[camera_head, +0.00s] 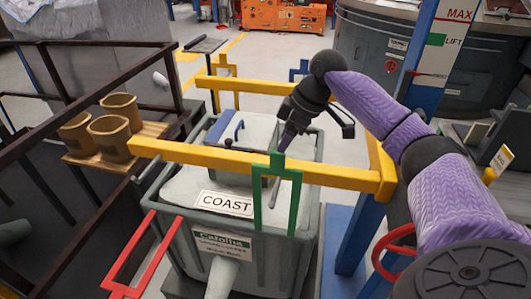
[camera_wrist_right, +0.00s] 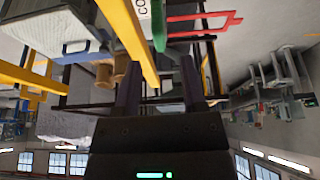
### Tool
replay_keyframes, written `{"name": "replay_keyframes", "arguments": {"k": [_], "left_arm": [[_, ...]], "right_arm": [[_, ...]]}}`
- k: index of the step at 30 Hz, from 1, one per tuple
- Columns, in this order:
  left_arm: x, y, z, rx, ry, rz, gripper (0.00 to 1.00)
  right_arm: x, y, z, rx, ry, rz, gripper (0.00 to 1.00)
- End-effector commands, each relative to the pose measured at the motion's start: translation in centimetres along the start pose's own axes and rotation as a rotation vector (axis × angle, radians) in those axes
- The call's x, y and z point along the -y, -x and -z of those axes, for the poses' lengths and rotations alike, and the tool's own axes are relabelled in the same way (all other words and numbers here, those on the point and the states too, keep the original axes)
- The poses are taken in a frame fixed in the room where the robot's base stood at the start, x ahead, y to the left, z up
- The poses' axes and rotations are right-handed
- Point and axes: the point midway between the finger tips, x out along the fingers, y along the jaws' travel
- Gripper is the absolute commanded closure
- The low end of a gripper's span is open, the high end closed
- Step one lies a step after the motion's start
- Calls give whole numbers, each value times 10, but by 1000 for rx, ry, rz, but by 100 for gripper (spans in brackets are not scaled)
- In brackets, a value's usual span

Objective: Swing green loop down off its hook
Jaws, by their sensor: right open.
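The green loop (camera_head: 296,205) is an open rectangular frame hanging at the front of a yellow bar (camera_head: 230,161) in the head view. Its upper tab rises over the bar. Part of it also shows as a green strip at the top of the wrist view (camera_wrist_right: 159,25). My right gripper (camera_head: 284,142) points down just above and behind the loop's upper tab; I cannot tell whether it touches. In the wrist view my right gripper's two fingers (camera_wrist_right: 160,68) stand apart with nothing between them. My left gripper is in neither view.
Brown cups (camera_head: 110,138) sit on a wooden shelf beside dark rails. A blue post (camera_head: 361,237) stands right of the bin.

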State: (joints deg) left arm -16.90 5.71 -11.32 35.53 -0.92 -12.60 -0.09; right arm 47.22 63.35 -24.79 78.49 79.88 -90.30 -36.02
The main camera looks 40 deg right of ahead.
Motion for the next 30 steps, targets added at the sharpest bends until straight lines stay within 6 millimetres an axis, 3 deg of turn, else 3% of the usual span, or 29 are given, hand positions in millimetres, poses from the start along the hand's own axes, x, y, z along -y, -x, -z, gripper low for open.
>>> {"name": "replay_keyframes", "arguments": {"k": [3,7,12,18,26,30], "left_arm": [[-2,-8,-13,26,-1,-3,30],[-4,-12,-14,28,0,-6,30],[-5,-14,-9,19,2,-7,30],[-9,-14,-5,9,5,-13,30],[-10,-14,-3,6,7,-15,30],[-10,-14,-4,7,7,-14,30]], "right_arm": [[0,-33,-1,2,-1,3,47],[0,-57,-1,2,-1,1,47],[0,-69,-1,2,-1,-1,47],[0,-69,0,2,0,-2,47],[0,-69,0,2,0,-2,100],[0,-69,0,2,0,-2,100]]}}
